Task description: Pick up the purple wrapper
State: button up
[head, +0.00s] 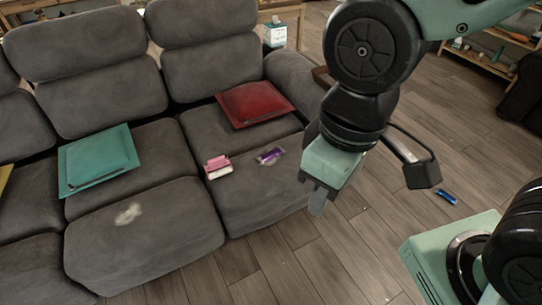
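The purple wrapper (270,156) lies on the grey sofa seat, in front of the red cushion. It is small, with a purple middle and pale ends. My gripper (316,204) points down to the right of the wrapper in the picture, near the sofa's right front edge. It is apart from the wrapper. Its fingers are seen mostly from the side, so I cannot tell how far apart they are. I see nothing held in it.
A pink and white item (218,167) lies left of the wrapper. The sofa (146,239) also bears a red cushion (254,103) and a teal cushion (98,160). A blue item (446,197) lies on the wooden floor. Floor in front of the sofa's right end is clear.

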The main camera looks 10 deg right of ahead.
aim_at(263, 158)
jog(key=i+l, duration=0.3)
jog(key=i, duration=0.2)
jog(key=i+l, duration=0.3)
jog(key=i, duration=0.25)
jog(key=u, duration=0.4)
jog(key=i+l+u, duration=0.1)
jog(key=u, duration=0.65)
jog(key=i+l+u, duration=0.1)
jog(key=u, duration=0.3)
